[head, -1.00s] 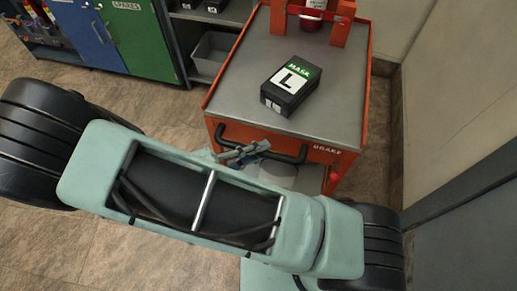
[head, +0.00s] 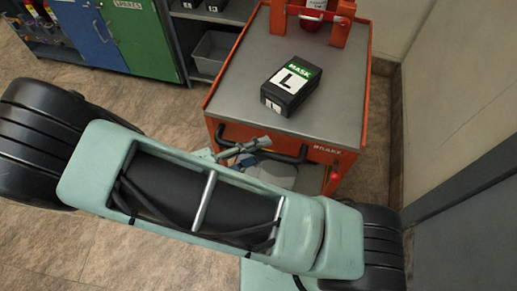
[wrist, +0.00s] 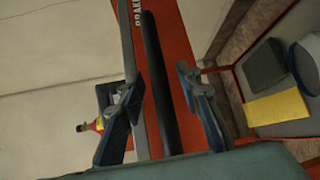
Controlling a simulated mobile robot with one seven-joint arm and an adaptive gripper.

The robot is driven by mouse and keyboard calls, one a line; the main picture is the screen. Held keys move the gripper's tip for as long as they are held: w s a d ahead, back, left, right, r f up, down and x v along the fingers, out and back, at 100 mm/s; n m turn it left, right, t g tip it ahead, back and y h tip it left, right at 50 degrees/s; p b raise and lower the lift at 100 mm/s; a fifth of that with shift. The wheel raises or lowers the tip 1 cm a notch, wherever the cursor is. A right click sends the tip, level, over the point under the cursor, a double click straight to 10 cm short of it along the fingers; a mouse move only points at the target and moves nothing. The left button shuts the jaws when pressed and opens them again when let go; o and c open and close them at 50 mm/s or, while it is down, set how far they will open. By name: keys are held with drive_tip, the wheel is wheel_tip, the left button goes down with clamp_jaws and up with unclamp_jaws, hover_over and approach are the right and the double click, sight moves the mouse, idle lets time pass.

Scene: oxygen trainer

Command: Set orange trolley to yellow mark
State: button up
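The orange trolley (head: 314,152) stands at the upper right in the head view, with a grey top and a black handle (head: 292,158) on its near side. In the wrist view the trolley's orange face (wrist: 181,60) is close, with the black handle (wrist: 160,85) running down the middle. My gripper (wrist: 160,92) is open, with one finger on each side of the handle and visible gaps between. In the head view my gripper (head: 243,150) is at the handle, partly hidden by my arm. I see no yellow floor mark.
A black mask box (head: 291,85) and a red bottle (head: 312,17) are on the trolley top. A wall and grey panel (head: 470,215) stand close on the right. Blue and green cabinets (head: 140,40) and a grey bin (head: 212,52) are behind. Floor (head: 165,105) is clear left of the trolley.

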drive_tip(key=shift+s+a, duration=0.1)
drive_tip(key=v, duration=1.1)
drive_tip(key=shift+s+a, duration=0.2)
drive_tip(key=shift+a, duration=0.1)
drive_tip(key=shift+r, duration=0.15)
